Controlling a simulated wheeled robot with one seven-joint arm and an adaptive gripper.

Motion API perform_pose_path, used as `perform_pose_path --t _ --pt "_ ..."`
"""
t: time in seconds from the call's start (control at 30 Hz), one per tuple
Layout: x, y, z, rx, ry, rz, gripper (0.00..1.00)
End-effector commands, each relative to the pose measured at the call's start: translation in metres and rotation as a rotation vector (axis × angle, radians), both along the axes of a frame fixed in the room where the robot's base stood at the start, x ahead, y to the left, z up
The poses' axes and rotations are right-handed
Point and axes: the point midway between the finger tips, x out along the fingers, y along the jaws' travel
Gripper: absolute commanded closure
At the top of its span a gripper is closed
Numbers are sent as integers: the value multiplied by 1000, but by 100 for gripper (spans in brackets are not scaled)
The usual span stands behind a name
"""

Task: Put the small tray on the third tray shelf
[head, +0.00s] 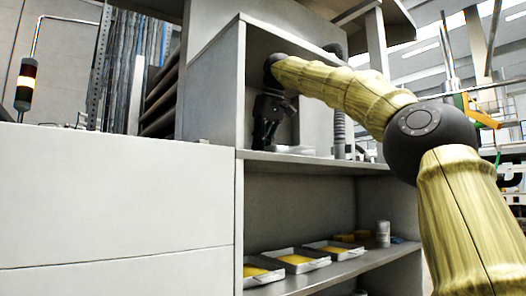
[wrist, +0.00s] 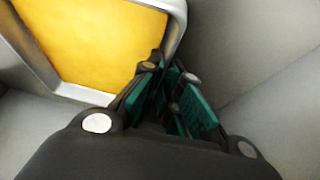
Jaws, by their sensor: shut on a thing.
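My gripper (head: 264,140) is inside the upper compartment of the grey shelf unit, low and close to its left wall. In the wrist view my gripper (wrist: 165,85) is shut on the rim of the small tray near a rounded corner. The small tray (wrist: 38,68) has a pale metal rim and a flat yellow surface inside, and fills the upper left of that view. The gripped spot itself is partly hidden by the fingers.
The compartment board (head: 325,163) lies below my gripper. A lower shelf (head: 350,268) bears several shallow trays with yellow contents and a white canister (head: 383,233). A rack with dark shelves (head: 160,102) stands behind the white cabinet (head: 115,195). A ribbed hose is beside my arm.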

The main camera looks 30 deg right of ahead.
Motion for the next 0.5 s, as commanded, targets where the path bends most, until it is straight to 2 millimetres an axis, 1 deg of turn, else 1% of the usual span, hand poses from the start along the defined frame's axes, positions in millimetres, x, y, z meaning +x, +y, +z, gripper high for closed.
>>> perform_pose_path --t 0.2,0.33,0.4,0.43,0.47,0.5 --pt "-1 -1 2 0 -1 -1 100" --pt "-1 -1 -2 0 -1 -2 100" --pt "-1 -2 -1 0 0 -2 84" --pt "-1 -2 -1 0 0 -2 79" --pt "-1 -2 -1 0 0 -2 73" --pt "-2 -2 -1 0 0 -2 73"
